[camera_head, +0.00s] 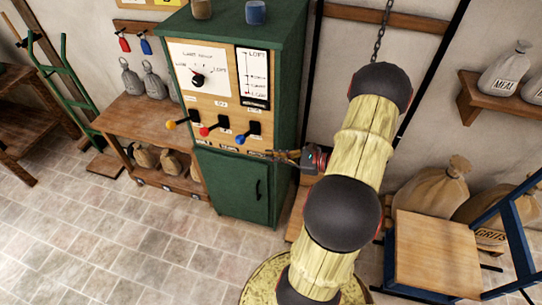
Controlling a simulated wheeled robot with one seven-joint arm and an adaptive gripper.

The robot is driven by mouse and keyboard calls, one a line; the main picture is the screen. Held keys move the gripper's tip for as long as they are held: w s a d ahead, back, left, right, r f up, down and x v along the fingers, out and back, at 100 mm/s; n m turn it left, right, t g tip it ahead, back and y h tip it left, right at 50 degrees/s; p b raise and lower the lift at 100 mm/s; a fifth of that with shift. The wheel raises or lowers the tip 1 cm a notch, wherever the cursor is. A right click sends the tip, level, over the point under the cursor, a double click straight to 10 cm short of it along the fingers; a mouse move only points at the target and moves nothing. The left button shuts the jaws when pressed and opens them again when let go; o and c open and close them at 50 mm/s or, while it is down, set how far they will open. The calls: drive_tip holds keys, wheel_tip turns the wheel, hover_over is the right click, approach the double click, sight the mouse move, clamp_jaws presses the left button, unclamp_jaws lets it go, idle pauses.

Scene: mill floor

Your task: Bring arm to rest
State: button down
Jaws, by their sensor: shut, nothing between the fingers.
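My arm rises from the lower middle and bends at the top in the head view. My gripper (286,156) points left, in front of the lower right part of the green control cabinet (235,190). Its fingers are small here and look shut and empty. Part of the wrist is hidden behind my own arm. I cannot tell whether the fingertips touch the cabinet.
The cabinet has yellow, red and blue levers (207,131) and a dial panel. A wooden bench (140,117) with grey weights stands left. A blue-framed chair (436,238) and sacks (430,190) stand right. The tiled floor (110,240) at left is clear.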

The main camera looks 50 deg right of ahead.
idle(0.3)
drive_tip(key=s+a+n+g+y+b, duration=0.1)
drive_tip(key=s+a+n+g, duration=0.4)
drive_tip(key=a+n+g, duration=0.15)
drive_tip(key=s+a+n+g+y, duration=0.1)
drive_tip(key=s+a+n+g, duration=0.35)
drive_tip(key=a, duration=0.35)
drive_tip(key=a+r+n+t+h+b, duration=0.2)
drive_tip(key=a+r+n+h+b, duration=0.3)
drive_tip(key=a+r+n, duration=1.3)
drive_tip(key=h, duration=0.2)
drive_tip(key=shift+w+a+r+n+h, duration=0.2)
drive_tip(key=shift+w+a+n+h, duration=0.1)
drive_tip(key=shift+a, duration=0.05)
